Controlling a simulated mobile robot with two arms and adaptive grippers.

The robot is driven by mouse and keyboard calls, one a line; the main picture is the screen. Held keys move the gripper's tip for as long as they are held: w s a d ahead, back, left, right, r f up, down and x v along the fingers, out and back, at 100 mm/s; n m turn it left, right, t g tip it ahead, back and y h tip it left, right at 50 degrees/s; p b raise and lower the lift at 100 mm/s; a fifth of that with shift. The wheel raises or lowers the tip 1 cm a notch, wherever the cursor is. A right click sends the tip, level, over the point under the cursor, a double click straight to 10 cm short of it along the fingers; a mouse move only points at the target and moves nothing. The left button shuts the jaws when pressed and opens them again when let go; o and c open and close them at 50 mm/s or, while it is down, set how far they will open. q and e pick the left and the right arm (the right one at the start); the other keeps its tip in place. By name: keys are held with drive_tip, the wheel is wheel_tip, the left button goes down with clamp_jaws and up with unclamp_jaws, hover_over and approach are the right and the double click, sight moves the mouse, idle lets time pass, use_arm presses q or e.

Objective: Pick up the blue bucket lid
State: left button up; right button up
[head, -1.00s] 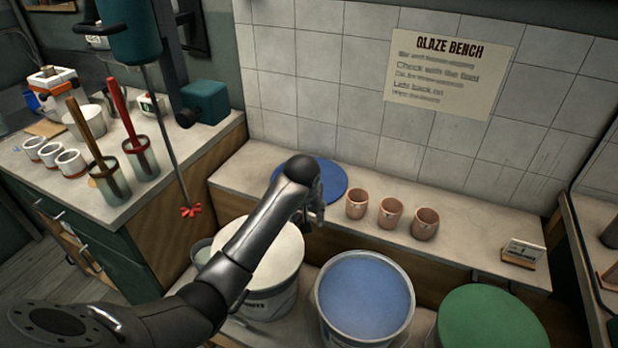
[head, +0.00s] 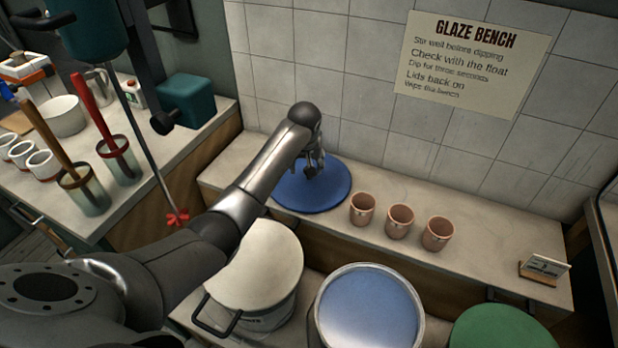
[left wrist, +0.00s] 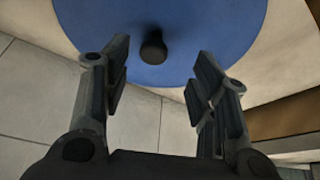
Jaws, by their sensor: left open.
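The blue bucket lid (head: 318,197) is a flat blue disc with a dark round knob, lying on the back shelf against the tiled wall. In the left wrist view the lid (left wrist: 210,35) fills the top and its knob (left wrist: 153,47) shows near the middle. My left gripper (head: 312,172) is over the lid in the head view. In the left wrist view its two fingers (left wrist: 158,82) are open and empty, with the knob beyond the gap between the tips. My right gripper is not in view.
Several pinkish cups (head: 399,221) stand on the shelf right of the lid. Below stand a white-lidded bucket (head: 262,262), an open bucket with blue glaze (head: 370,305) and a green-topped one (head: 503,330). A mixer rod with a red tip (head: 177,217) hangs at left.

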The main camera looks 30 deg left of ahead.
use_arm(q)
drive_tip(key=shift+w+f, duration=0.15)
drive_tip(key=shift+f, duration=0.2)
drive_tip(key=shift+w+a+f, duration=0.1)
drive_tip(key=shift+w+f, duration=0.2)
drive_tip(key=shift+f, duration=0.1)
drive_tip(key=x, duration=0.3)
drive_tip(key=shift+w+f, duration=0.15)
drive_tip(key=shift+w, duration=0.2)
drive_tip(key=shift+w+f, duration=0.2)
drive_tip(key=shift+f, duration=0.25)
drive_tip(key=c, duration=0.7)
clamp_jaws()
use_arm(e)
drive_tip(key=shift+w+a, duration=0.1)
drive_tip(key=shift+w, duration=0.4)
use_arm(q)
drive_tip(key=shift+r, duration=0.15)
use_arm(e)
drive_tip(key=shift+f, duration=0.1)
